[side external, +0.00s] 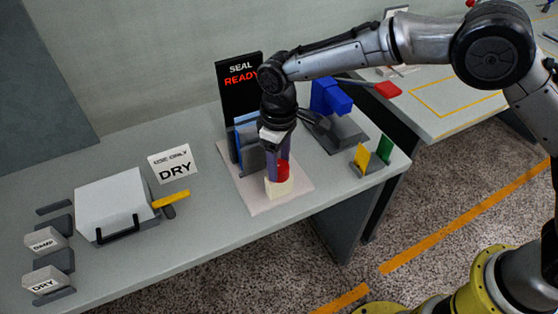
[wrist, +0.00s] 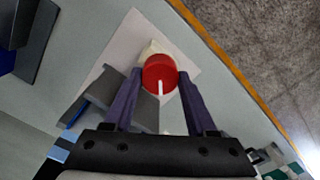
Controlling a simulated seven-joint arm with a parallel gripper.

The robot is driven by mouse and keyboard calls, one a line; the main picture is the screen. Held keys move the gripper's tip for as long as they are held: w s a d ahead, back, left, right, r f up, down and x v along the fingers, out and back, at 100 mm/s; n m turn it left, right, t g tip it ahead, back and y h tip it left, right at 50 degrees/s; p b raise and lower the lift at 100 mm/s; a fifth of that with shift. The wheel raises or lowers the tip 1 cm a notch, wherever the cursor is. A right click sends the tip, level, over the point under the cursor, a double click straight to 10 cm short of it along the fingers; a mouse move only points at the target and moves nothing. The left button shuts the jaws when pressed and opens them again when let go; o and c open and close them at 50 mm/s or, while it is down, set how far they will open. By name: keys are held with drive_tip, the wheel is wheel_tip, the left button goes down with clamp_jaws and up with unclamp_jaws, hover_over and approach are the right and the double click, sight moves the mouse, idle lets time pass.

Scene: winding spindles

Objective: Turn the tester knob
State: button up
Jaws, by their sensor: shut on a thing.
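The tester knob (wrist: 159,72) is red and round with a white pointer line, seen from above in the wrist view. In the side view the red knob (side external: 283,171) sits on a cream block (side external: 279,188) at the front of a pale base plate (side external: 296,196). My gripper (side external: 276,172) reaches down from above with its purple fingers on either side of the knob. In the wrist view my gripper (wrist: 159,80) is shut on the knob, and the pointer line points toward the gripper's body. The fingers hide part of the knob in the side view.
A black panel (side external: 239,95) reading "SEAL READY" stands behind the knob. A blue and grey device (side external: 335,100) with a red-ended lever (side external: 388,89) is to the right. A white box (side external: 113,203) and a "USE ONLY DRY" sign (side external: 174,164) are left. Bare table lies between.

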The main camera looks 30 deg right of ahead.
drive_tip(key=m, duration=0.7)
drive_tip(key=shift+r, duration=0.1)
drive_tip(key=m, duration=0.6)
drive_tip(key=shift+m, duration=0.4)
drive_tip(key=m, duration=1.2)
drive_tip(key=shift+m, duration=0.4)
drive_tip(key=o, duration=1.4)
